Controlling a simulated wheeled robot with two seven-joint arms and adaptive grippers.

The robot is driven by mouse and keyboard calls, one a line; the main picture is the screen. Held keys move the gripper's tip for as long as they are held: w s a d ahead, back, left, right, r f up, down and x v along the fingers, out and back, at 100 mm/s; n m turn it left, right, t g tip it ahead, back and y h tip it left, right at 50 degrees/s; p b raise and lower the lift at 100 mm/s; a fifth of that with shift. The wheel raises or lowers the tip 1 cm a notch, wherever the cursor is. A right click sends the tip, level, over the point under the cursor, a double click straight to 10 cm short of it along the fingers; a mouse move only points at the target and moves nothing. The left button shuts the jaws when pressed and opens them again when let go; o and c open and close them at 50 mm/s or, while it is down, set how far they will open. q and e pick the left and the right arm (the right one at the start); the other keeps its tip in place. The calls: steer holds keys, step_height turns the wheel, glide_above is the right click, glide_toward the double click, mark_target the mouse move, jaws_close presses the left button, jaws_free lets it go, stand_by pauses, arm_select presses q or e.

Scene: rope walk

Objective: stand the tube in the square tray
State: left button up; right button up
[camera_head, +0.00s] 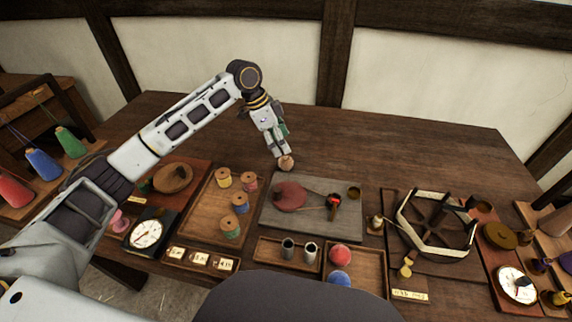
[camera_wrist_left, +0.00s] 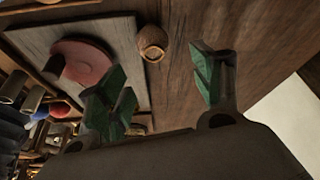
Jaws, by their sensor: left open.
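Two short grey tubes (camera_head: 287,248) (camera_head: 310,252) stand upright side by side in a small wooden tray (camera_head: 264,252) at the front middle. They also show in the left wrist view (camera_wrist_left: 34,99), at its left edge. A squarer wooden tray (camera_head: 374,262) to their right holds a red ball and a blue ball. My left gripper (camera_head: 281,148) is open and empty behind the grey board, away from both trays. In the left wrist view its green-padded fingers (camera_wrist_left: 160,88) are apart, with a small wooden pot (camera_wrist_left: 153,42) beyond them. My right gripper is not in view.
The grey board (camera_head: 335,228) carries a red disc (camera_head: 289,196) and a dark-and-red tool. Left of it a tray holds several thread spools (camera_head: 240,203). A hexagonal frame (camera_head: 436,224) stands to the right. The back of the table (camera_head: 400,140) is clear.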

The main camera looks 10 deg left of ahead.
mark_target(285, 163)
arm_select(q)
steer(key=shift+x, duration=1.05)
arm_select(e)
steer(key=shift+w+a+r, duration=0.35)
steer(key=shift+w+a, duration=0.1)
arm_select(q)
steer(key=shift+f, duration=0.15)
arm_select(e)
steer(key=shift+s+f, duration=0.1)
